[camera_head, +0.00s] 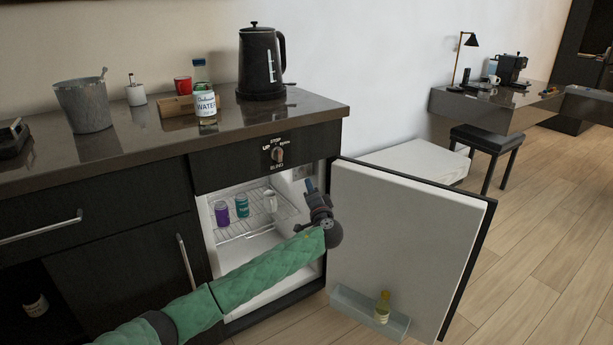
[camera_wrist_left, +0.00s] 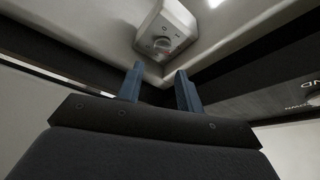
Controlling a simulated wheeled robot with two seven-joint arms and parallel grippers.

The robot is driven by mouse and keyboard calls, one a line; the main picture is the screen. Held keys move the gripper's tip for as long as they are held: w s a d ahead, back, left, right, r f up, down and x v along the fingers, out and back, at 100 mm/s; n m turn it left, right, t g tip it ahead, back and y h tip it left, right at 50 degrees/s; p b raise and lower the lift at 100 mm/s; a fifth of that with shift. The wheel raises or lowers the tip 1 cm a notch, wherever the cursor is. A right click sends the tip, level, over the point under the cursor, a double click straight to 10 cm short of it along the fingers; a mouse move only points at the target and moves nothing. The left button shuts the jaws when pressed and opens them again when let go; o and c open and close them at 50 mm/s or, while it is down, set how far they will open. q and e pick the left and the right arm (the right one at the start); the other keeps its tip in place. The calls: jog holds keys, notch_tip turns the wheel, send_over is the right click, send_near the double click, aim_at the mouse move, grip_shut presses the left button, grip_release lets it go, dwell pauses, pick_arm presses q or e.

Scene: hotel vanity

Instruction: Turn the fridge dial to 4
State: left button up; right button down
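The fridge dial (camera_wrist_left: 163,43) is a small grey knob on a white housing (camera_wrist_left: 170,20) at the fridge ceiling, seen in the left wrist view. Its number markings are too small to read, and a small red mark shows beside it. My left gripper (camera_wrist_left: 158,86) is open and empty, its two blue fingers apart and pointing up toward the housing, with a gap to the dial. In the head view my left gripper (camera_head: 310,187) is at the upper right of the open fridge (camera_head: 262,245), beside the door. My right gripper is not in view.
The open fridge door (camera_head: 405,240) stands to the right, with a yellow bottle (camera_head: 383,307) in its bin. Cans (camera_head: 222,214) stand on the wire shelf. A separate blind knob (camera_head: 277,154) is on the panel above.

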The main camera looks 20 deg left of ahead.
aim_at(305, 172)
pick_arm(q)
jog(key=shift+b+x, duration=0.65)
jog(key=shift+x, duration=3.4)
jog(key=shift+r, duration=0.1)
jog(key=c, duration=0.7)
